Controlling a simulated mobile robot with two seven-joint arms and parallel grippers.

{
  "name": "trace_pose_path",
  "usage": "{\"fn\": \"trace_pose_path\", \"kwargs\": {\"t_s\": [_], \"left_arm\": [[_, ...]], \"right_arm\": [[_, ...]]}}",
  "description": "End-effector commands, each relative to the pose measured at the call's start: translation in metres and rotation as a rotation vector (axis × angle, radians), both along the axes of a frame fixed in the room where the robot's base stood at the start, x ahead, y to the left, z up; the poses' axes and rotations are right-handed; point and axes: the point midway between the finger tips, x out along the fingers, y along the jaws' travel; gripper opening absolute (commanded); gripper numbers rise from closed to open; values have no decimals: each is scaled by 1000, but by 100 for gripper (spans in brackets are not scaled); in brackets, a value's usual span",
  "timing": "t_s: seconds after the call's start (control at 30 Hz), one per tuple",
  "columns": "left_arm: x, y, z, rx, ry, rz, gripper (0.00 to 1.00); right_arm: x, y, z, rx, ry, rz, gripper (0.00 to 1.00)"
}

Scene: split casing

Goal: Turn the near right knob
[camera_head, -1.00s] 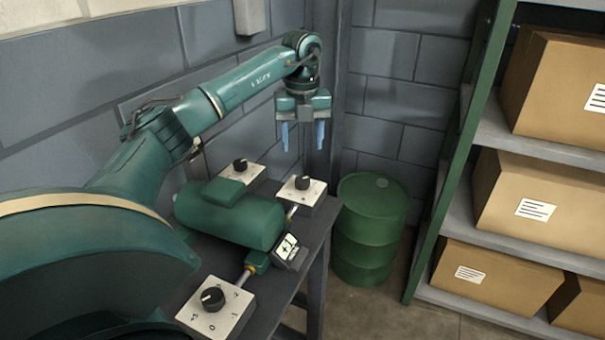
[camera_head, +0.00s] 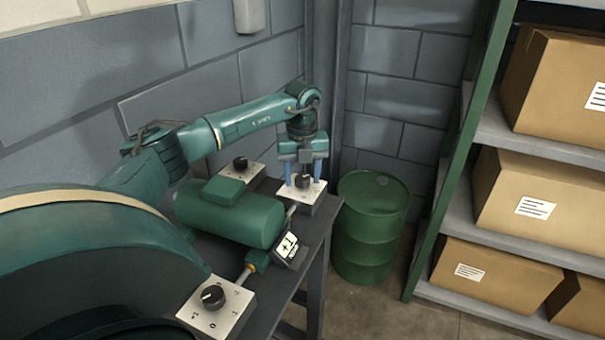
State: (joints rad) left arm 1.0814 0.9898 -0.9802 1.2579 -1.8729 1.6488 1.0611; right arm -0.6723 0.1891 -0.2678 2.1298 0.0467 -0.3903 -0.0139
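Three black knobs on white plates show around a green motor-like casing (camera_head: 230,215) on a dark table. The nearest knob (camera_head: 213,297) is at the front on its numbered plate, with a white mark on top. Another knob (camera_head: 303,181) is on the right plate behind the casing, and a third knob (camera_head: 240,163) is at the back left. My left gripper (camera_head: 303,188) points down over the right back knob, its two blue fingers apart, one on each side of it. I cannot tell whether they touch it. My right gripper is out of view.
A small display (camera_head: 289,246) stands at the casing's right end, by a rod leading to the front plate. A green drum (camera_head: 368,230) stands right of the table. Shelves with cardboard boxes (camera_head: 530,200) are at the right. A block wall is behind.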

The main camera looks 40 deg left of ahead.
Motion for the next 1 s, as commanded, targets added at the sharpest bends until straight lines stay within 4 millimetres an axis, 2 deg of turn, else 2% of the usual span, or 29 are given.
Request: {"fn": "trace_pose_path", "kwargs": {"t_s": [0.07,0.47,0.77,1.0], "left_arm": [[0,0,0,0,0,0,44],[0,0,0,0,0,0,11],[0,0,1,0,0,-39,11],[0,0,2,0,0,-176,11]], "right_arm": [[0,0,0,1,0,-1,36],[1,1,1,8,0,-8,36],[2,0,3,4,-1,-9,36],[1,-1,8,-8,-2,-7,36]]}}
